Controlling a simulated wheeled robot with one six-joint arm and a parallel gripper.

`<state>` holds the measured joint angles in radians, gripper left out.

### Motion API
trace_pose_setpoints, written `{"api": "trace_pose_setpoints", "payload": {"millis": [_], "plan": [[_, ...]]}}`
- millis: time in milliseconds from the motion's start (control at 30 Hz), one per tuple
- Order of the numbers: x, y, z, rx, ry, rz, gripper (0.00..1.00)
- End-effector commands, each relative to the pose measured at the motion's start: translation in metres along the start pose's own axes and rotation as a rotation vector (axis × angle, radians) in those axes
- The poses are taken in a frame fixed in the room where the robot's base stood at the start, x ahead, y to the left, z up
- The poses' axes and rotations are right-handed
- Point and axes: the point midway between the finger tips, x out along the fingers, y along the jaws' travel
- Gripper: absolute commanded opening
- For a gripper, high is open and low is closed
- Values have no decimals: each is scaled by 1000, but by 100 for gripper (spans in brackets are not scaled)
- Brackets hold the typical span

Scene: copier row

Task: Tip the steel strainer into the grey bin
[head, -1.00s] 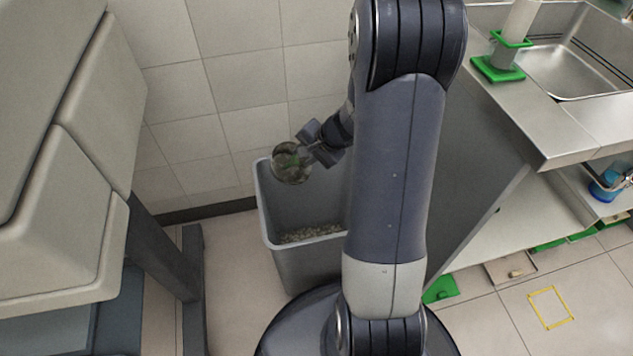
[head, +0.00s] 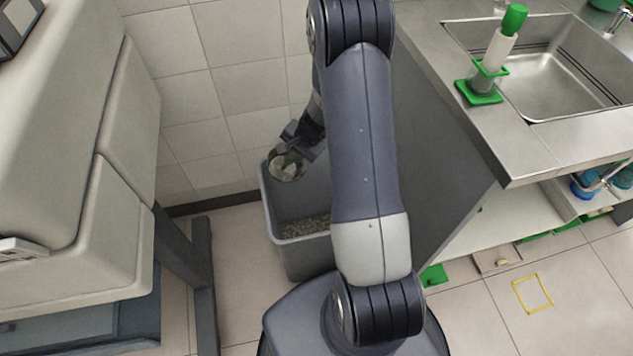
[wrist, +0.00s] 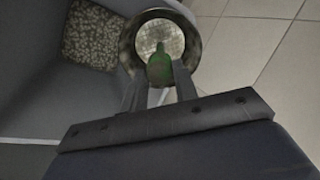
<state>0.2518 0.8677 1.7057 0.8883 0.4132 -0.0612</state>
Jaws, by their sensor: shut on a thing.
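The steel strainer (head: 286,168) is a small round metal cup, held over the back part of the grey bin (head: 284,245). My gripper (head: 297,152) is shut on the strainer's near side. In the wrist view the strainer (wrist: 137,45) shows its round rim, with a green piece (wrist: 159,66) between my gripper's fingers (wrist: 158,88). Its mesh-like bottom shows pale; I cannot tell whether anything lies in it. The grey bin (wrist: 35,70) has speckled grainy matter at its bottom in both views. The strainer's exact tilt is hard to tell.
A beige copier (head: 85,200) stands at the left, its dark leg near the bin. A steel counter with a sink (head: 560,85) is at the right, holding a green-capped white cylinder in a green stand (head: 482,90). A tiled wall is behind the bin.

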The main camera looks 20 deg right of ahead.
Motion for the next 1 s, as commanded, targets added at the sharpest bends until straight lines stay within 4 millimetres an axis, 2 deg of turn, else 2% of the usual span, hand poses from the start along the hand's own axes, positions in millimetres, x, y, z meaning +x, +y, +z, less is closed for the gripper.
{"api": "trace_pose_setpoints", "payload": {"millis": [1000], "plan": [[2, -26, 0, -1, -2, 125, 5]]}}
